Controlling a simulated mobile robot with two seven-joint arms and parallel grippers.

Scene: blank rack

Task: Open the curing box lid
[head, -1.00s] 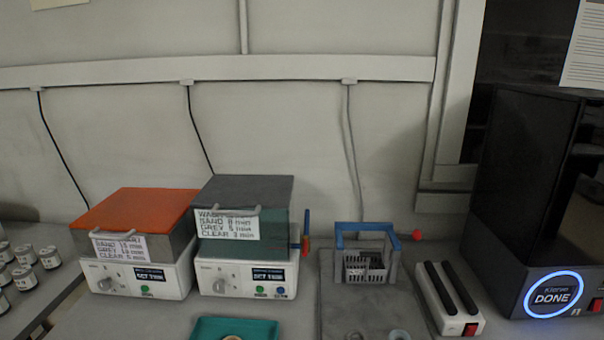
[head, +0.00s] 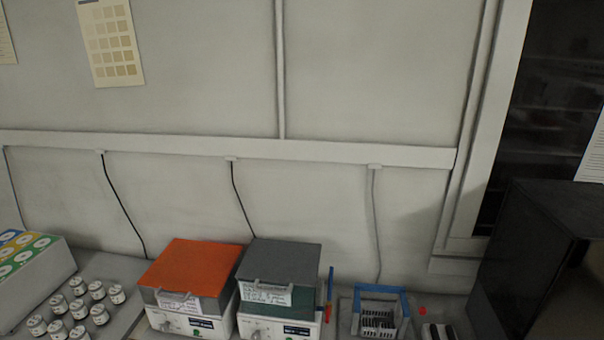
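Two lidded boxes stand side by side on the bench in the head view, both with lids shut. One has an orange lid (head: 195,265) with a handle at its front edge, a grey body and a white control base (head: 182,322). The other has a dark grey lid (head: 282,262), a front handle, a green body and a white base. Each carries a paper label with timings, too blurred to tell which is the curing box. Their lower fronts are cut by the frame's bottom edge. Neither of my grippers is in view.
Several small white-lidded jars (head: 78,310) stand left of the boxes, beside a white case with coloured panels (head: 30,265). A blue-handled basket (head: 380,310) sits to the right. A large black machine (head: 545,255) stands at the far right. The wall is behind.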

